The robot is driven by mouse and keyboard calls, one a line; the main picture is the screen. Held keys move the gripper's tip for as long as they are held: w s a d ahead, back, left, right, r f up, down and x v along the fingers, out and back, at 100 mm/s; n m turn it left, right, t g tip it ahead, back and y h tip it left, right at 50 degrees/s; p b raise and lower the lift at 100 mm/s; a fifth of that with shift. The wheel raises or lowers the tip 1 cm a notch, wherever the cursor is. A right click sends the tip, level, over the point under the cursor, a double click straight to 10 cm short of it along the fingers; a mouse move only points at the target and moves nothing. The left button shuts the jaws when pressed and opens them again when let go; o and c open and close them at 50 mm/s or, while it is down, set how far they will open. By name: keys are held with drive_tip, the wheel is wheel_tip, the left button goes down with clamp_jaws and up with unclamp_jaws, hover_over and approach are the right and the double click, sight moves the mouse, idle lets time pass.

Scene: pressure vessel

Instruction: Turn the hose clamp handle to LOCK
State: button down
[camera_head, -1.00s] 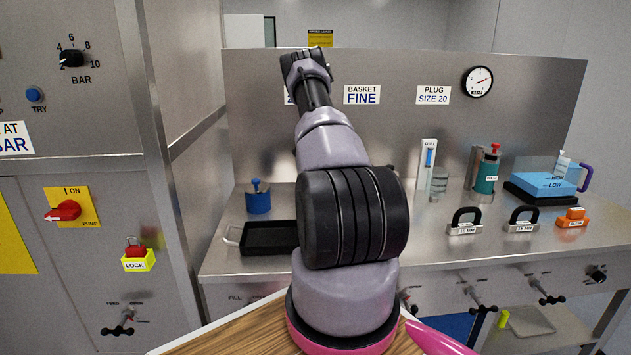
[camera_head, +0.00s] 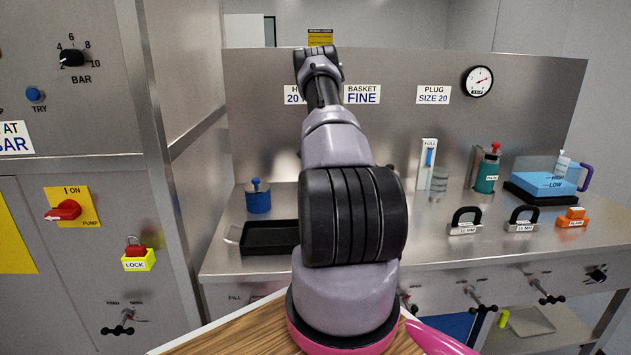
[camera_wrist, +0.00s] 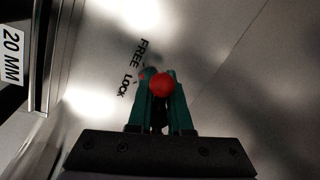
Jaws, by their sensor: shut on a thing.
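In the wrist view, my gripper (camera_wrist: 160,82) has its two green fingers closed around a round red knob (camera_wrist: 163,85), which I take to be the end of the hose clamp handle. The rest of the handle is hidden by the fingers. The printed words FREE (camera_wrist: 143,50) and LOCK (camera_wrist: 126,86) are on the metal surface just left of the knob. I cannot tell exactly which mark the handle points at. In the head view my arm hides the gripper and the clamp.
In the head view, a black tray (camera_head: 270,237) and a blue weight-like pot (camera_head: 258,198) are on the bench left of my arm. Handled blocks (camera_head: 466,222) stand to the right.

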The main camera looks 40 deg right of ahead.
drive_tip(key=n, duration=0.3)
drive_tip(key=s+n+y, duration=0.1)
drive_tip(key=n, duration=0.5)
drive_tip(key=shift+s+n+g+y, duration=0.25)
drive_tip(key=shift+n+g+y, duration=0.05)
drive_tip(key=shift+n+y, duration=0.1)
drive_tip(key=shift+s+d+n, duration=0.1)
drive_tip(key=shift+s+n, duration=0.05)
drive_tip(key=shift+n, duration=0.65)
drive_tip(key=shift+s+n, duration=0.1)
drive_tip(key=shift+n, duration=0.7)
drive_tip(key=c, duration=0.8)
unclamp_jaws()
drive_tip(key=shift+c, duration=0.2)
wheel_tip(320, 180, up, 11)
drive_tip(key=s+d, duration=0.1)
drive_tip(key=d, duration=0.1)
drive_tip(key=shift+f, duration=0.2)
drive_tip(key=shift+a, duration=0.1)
